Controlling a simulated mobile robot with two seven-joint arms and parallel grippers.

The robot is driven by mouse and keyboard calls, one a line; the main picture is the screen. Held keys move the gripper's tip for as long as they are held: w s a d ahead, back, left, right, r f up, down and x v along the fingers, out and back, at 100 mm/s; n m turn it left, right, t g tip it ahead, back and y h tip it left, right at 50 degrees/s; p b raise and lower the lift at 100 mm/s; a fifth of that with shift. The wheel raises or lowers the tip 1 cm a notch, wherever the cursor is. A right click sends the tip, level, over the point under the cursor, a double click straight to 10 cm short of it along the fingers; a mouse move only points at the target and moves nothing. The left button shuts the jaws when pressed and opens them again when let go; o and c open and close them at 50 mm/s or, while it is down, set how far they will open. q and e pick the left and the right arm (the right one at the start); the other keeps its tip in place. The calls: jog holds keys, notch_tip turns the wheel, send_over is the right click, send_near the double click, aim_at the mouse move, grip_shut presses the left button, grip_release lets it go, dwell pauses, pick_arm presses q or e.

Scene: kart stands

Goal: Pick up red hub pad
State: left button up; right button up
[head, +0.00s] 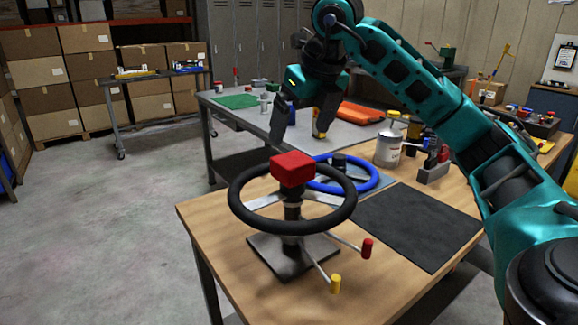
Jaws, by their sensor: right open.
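The red hub pad (292,169) is a red block on the centre of a black steering wheel (246,214). The wheel stands on a post with a dark base plate on the wooden table. My right gripper (301,136) is open and empty, with its fingers pointing down. In the picture it shows above and just behind the pad, apart from it; the exact distance is hard to tell. My left gripper is not in view.
Two levers with a red knob (367,248) and a yellow knob (335,284) stick out below the wheel. A blue steering wheel (369,184) lies behind it. A dark mat (420,225) is bare on the right. A paint can (387,150) stands farther back.

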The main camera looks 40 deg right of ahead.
aim_at(293, 159)
jog(key=x, duration=0.9)
jog(key=shift+s+f+b, duration=0.1)
jog(key=shift+b, duration=0.2)
jog(key=shift+c, duration=0.3)
jog(key=c, duration=0.9)
